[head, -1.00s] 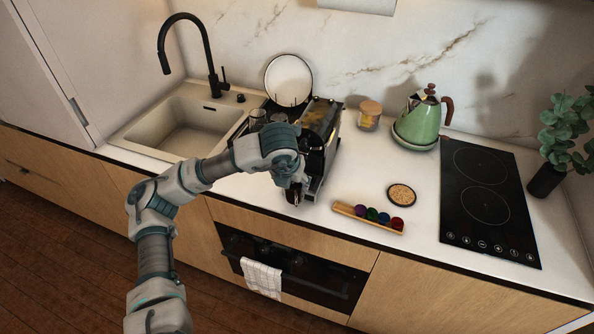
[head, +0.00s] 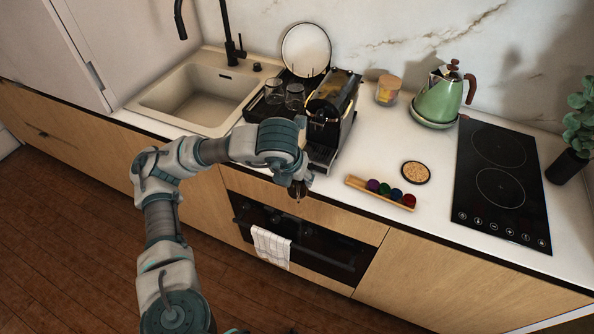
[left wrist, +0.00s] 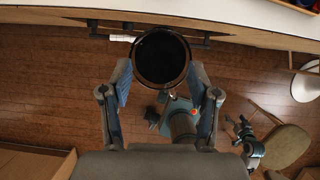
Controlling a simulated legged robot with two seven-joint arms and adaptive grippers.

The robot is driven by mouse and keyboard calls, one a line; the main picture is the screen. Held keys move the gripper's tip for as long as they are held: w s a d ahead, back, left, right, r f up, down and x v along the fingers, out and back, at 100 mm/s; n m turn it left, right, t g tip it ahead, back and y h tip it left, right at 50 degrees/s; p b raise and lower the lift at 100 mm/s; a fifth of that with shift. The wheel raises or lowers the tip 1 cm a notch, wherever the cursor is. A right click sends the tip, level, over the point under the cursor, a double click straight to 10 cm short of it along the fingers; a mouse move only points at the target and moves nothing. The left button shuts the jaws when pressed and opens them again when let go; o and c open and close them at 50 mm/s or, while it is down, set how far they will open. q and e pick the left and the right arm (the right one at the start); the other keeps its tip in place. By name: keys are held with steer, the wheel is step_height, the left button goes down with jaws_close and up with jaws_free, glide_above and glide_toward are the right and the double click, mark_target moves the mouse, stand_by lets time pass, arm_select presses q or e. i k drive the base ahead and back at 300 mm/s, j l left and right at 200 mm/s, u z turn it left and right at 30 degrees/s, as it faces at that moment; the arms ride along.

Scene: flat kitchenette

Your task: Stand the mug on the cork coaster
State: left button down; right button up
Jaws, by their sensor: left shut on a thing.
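The mug (left wrist: 160,58) is dark and round, seen from above with its open mouth towards the camera in the left wrist view. My left gripper (left wrist: 162,92) is shut on it, one finger on each side. In the head view my left gripper (head: 300,190) is at the counter's front edge, before the coffee machine, and hides most of the mug. The cork coaster (head: 415,172) is a round tan disc with a dark rim, lying bare on the counter to the right of the gripper. My right gripper is not seen.
The coffee machine (head: 332,112) stands behind the gripper. A green kettle (head: 438,100), a jar (head: 387,90) and a black hob (head: 503,185) surround the coaster's clear patch.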

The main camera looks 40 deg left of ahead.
mark_target(413, 173)
steer(key=i+l, duration=0.4)
steer(key=l, duration=0.15)
steer(key=i+l, duration=0.45)
steer(key=l, duration=0.1)
